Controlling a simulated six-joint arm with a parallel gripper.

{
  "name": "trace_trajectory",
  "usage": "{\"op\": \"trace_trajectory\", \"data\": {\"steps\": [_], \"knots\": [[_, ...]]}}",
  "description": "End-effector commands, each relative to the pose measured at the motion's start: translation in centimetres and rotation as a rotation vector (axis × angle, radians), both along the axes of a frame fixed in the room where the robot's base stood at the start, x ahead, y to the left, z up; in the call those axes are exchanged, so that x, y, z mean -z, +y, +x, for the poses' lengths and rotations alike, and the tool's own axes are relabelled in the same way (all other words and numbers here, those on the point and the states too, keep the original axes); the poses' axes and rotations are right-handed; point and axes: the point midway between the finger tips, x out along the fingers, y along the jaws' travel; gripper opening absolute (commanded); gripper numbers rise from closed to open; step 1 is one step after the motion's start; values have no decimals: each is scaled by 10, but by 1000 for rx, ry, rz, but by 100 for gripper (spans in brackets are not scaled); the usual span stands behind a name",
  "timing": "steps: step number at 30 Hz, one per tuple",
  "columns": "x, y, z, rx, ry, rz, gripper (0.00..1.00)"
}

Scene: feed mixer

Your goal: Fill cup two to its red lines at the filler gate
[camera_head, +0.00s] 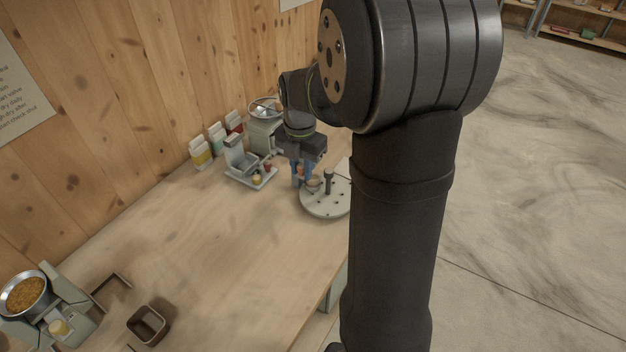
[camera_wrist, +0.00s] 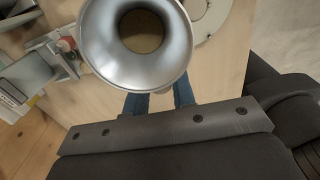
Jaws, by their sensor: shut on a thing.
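My gripper (camera_head: 304,182) points down at the left edge of a round grey turntable (camera_head: 325,208), its blue fingers shut. A small tan cup-like thing shows at the fingers. It is mostly hidden, and I cannot make out red lines on it. In the wrist view, a silver funnel-shaped hopper (camera_wrist: 95,40) with brown inside covers the fingertips. A similar metal hopper (camera_head: 265,106) stands on a pale machine behind my gripper. At the front left, another hopper (camera_head: 24,294) holds golden-brown feed, with a cream cup (camera_head: 60,328) below it.
A grey device (camera_head: 240,163) with a tray stands left of my gripper. An open dark square box (camera_head: 148,325) sits at the front. The middle of the table is clear. My arm hides part of the turntable's right side.

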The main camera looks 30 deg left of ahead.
Motion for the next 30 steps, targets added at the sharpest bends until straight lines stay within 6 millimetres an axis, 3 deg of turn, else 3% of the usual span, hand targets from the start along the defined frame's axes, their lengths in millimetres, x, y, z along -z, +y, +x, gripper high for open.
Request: {"op": "trace_trajectory", "data": {"steps": [17,30], "knots": [[-1,0,-8,0,-1,1,11],[-1,1,15,0,-4,3,11]]}}
